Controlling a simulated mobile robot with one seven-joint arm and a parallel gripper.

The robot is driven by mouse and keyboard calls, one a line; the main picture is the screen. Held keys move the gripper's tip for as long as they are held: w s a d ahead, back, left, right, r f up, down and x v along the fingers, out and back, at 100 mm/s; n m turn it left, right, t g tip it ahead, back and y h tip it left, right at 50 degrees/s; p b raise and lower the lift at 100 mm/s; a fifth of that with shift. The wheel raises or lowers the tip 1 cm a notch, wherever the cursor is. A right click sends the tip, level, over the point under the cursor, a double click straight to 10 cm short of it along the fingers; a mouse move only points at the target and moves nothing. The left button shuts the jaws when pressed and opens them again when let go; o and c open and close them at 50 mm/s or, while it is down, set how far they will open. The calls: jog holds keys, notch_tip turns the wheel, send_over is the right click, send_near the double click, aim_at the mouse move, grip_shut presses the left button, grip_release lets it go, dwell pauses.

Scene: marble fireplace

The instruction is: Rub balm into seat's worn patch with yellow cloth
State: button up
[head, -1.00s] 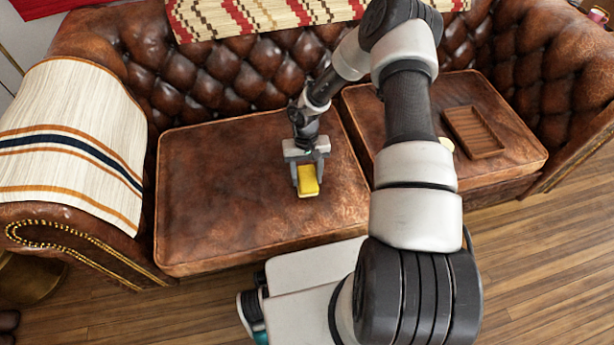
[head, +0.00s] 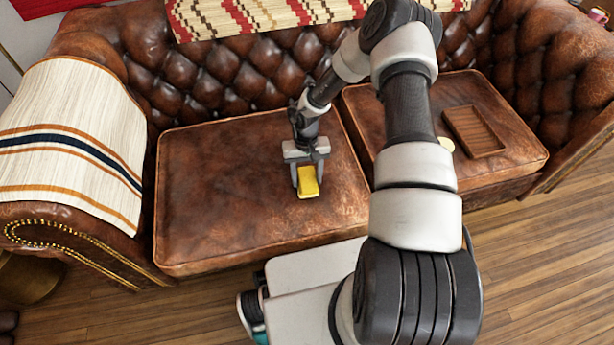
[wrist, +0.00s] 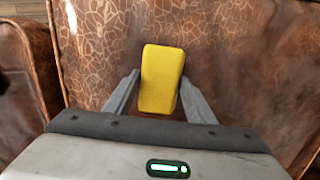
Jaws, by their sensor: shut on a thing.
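The yellow cloth (head: 308,181) is a small folded block held between the fingers of my gripper (head: 309,176). It also shows in the wrist view (wrist: 161,78), with my gripper's fingers (wrist: 160,98) on either side. The cloth is low over the left seat cushion (head: 220,200) of the brown leather sofa, near its right side; I cannot tell for sure whether it touches the leather. In the wrist view, a worn patch (wrist: 105,48) of pale, cracked-looking leather spreads around and beyond the cloth. A pale round thing (head: 447,144), partly hidden by my arm, is on the right cushion.
A shallow brown wooden tray (head: 460,120) lies on the right seat cushion (head: 400,150). A striped cream throw (head: 70,115) covers the left armrest, and a patterned red and cream blanket (head: 240,15) hangs over the backrest. The left cushion's left part is clear.

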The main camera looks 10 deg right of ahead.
jog(key=shift+f, duration=0.65)
